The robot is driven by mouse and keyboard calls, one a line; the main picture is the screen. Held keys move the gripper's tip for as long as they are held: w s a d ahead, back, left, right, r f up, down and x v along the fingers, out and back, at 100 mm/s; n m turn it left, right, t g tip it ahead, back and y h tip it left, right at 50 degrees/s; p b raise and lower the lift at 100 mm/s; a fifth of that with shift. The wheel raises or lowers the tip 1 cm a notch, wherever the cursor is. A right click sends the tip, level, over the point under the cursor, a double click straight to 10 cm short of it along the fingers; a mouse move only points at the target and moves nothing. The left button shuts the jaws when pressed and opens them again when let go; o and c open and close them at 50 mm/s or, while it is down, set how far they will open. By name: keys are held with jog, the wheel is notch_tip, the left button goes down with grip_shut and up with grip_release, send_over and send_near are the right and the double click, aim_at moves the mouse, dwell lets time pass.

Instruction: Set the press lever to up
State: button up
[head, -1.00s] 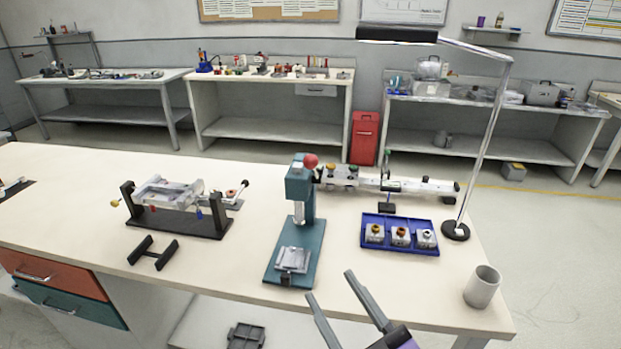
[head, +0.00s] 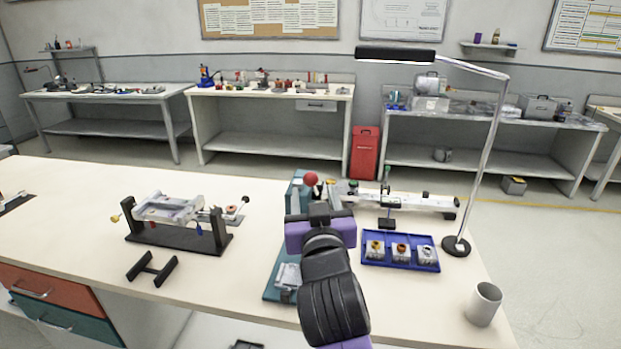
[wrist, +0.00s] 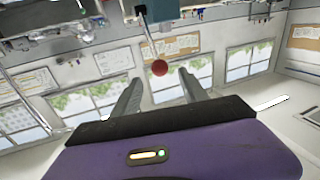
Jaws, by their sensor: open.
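The teal press (head: 278,275) stands on the front middle of the workbench, partly hidden behind my arm. Its lever ends in a red ball knob (head: 311,179), which shows just above my gripper in the head view. In the wrist view the red knob (wrist: 160,68) sits at the end of a thin lever rod (wrist: 149,40), with the teal press body (wrist: 168,15) at the top. My gripper (wrist: 157,84) is open, its two grey fingers apart on either side of the knob's line. I cannot tell whether the knob lies between the fingertips or beyond them.
A blue tray (head: 400,264) with three small blocks lies right of the press. A lamp (head: 456,245) and a grey cup (head: 484,303) stand further right. A black fixture (head: 180,238) and a small black H-shaped piece (head: 152,268) are at left, with bare bench between.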

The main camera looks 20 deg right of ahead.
aim_at(311, 183)
jog(key=p+x, duration=0.1)
jog(key=x, duration=0.6)
jog(key=shift+w, duration=0.2)
jog(key=shift+c, duration=0.4)
grip_shut()
dwell(0.8)
